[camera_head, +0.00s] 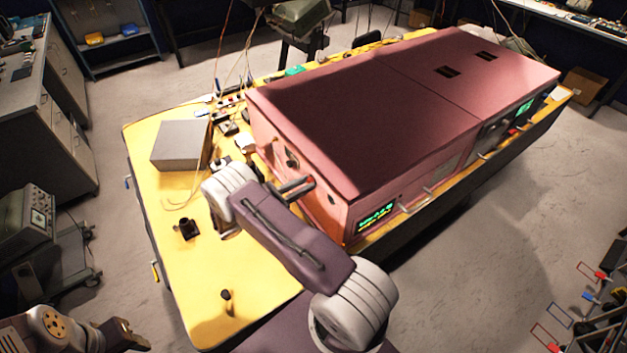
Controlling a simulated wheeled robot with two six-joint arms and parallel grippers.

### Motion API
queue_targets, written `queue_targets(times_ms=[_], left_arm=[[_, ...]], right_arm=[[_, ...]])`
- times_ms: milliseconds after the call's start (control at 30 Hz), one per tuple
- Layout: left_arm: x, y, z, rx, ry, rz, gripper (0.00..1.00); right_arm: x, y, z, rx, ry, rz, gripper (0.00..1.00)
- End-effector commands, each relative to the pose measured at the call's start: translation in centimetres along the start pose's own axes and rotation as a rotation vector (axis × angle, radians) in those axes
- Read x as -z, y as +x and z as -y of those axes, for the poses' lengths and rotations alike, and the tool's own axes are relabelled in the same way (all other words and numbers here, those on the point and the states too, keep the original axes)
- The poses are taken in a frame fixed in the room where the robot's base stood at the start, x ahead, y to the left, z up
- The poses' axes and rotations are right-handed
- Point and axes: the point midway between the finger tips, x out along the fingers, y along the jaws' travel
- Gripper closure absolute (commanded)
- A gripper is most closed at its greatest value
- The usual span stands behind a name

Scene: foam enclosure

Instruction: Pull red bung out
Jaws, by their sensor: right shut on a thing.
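The big pinkish-red enclosure (360,115) stands on the yellow table (265,317). My right arm comes in from the bottom middle. Its gripper (298,188) is at the enclosure's left end wall. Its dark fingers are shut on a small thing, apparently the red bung. The bung does not show clearly; the fingers and the wall's similar colour hide it. A dark round fitting (292,160) shows on the end wall just above the fingers. My left gripper (128,337) is at the bottom left, away from the enclosure; I cannot tell whether it is open.
A grey box (180,145), a small black holder (188,230) and a dark upright peg (226,299) are on the table's left part. Several small parts and cables lie behind the arm. An oscilloscope cart (28,225) stands at left. The table's front left is mostly clear.

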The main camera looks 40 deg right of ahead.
Motion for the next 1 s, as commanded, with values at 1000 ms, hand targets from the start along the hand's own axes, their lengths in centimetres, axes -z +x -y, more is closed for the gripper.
queue_targets(times_ms=[1000], left_arm=[[-0.04,0.38,0.01,0.000,0.000,0.000,0.53]], right_arm=[[0.11,-0.86,-0.03,-0.001,0.000,-0.001,1.00]])
